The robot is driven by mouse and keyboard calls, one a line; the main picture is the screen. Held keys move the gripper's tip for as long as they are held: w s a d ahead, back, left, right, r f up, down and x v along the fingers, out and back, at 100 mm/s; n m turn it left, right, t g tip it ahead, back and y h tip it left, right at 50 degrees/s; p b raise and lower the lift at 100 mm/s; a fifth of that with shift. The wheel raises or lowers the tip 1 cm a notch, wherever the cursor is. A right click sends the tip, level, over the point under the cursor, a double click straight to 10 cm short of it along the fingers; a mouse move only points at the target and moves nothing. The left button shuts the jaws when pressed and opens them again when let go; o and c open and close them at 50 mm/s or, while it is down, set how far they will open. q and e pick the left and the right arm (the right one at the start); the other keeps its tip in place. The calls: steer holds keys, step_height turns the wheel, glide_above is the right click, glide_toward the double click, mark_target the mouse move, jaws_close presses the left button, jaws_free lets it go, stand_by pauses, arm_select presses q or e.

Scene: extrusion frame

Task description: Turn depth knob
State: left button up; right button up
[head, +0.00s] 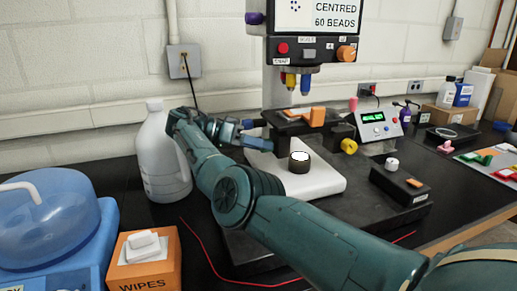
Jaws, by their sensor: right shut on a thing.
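My right gripper (256,133) is at the left side of the dark fixture on the press. Its arm reaches in from the lower right and crosses in front of the press base. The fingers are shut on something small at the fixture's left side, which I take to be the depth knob. The fingers hide most of it, and its markings cannot be read. The press (282,88) stands upright, with a screen above reading "CENTRED 60 BEADS". A yellow knob (349,146) sits on the fixture's right side, clear of the gripper. My left gripper is not in view.
A white jug (161,155) stands close to the left of my right arm. An orange wipes box (145,263) and a blue-lidded tub (45,225) are at the front left. A black-and-white round part (299,162) is on the white plate. A meter (379,125) stands at right.

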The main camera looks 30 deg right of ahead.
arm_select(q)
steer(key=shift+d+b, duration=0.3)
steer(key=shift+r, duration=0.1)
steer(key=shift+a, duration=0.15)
arm_select(e)
steer(key=o, duration=0.7)
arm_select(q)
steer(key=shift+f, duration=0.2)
arm_select(e)
steer(key=shift+o, duration=1.3)
